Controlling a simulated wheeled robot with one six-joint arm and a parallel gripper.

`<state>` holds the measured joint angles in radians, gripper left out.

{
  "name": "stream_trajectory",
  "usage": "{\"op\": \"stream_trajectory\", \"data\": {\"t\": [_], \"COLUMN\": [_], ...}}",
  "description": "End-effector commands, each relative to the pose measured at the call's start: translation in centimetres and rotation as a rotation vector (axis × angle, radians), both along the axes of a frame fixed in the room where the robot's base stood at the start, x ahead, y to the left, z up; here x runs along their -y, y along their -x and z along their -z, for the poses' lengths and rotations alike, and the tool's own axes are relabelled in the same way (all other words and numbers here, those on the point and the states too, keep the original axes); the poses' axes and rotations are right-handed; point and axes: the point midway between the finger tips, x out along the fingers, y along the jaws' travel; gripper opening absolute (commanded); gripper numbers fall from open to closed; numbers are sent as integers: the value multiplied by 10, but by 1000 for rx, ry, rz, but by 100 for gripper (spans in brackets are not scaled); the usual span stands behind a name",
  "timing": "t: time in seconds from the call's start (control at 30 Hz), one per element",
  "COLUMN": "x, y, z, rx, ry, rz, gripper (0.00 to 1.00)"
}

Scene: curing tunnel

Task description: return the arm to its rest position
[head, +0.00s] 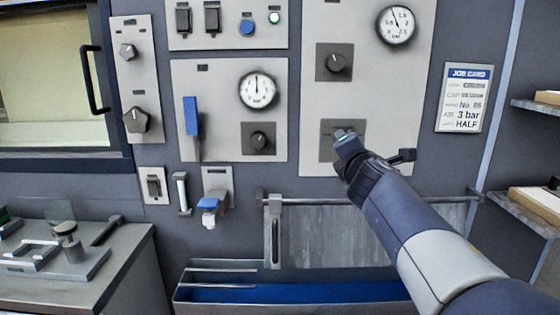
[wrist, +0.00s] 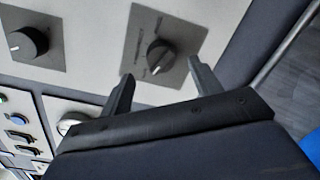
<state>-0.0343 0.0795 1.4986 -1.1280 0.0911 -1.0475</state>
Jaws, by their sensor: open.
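My gripper (head: 347,138) is at the end of my arm, which reaches in from the lower right toward the right grey panel (head: 405,85). In the wrist view my gripper (wrist: 160,71) has its two fingers spread and nothing between them. A dark knob (wrist: 159,56) on a square plate (wrist: 182,38) shows just beyond the fingertips. I cannot tell whether a finger touches it. In the head view my gripper hides most of that knob, and part of its plate (head: 327,153) shows.
Another knob (head: 334,63) and a pressure gauge (head: 396,25) sit above. A rail (head: 350,201) with a grey curtain (head: 340,237) hangs below, over a blue-lined trough (head: 290,292). A job card (head: 466,97) and shelves (head: 520,212) are at right. A bench (head: 120,275) stands at left.

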Motion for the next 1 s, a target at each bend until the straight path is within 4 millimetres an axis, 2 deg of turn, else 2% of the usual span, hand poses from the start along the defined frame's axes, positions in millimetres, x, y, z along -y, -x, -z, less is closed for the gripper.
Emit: {"op": "stream_trajectory", "data": {"t": [0.1,0.4,0.5,1.0], "x": [-1,-3,-2,2], "y": [20,62,41,-36], "z": [-2,-3,0,2], "rx": [2,0,-3,-2], "ry": [0,-1,0,0], "rz": [0,0,1,1], "gripper": [60,60,60,60]}}
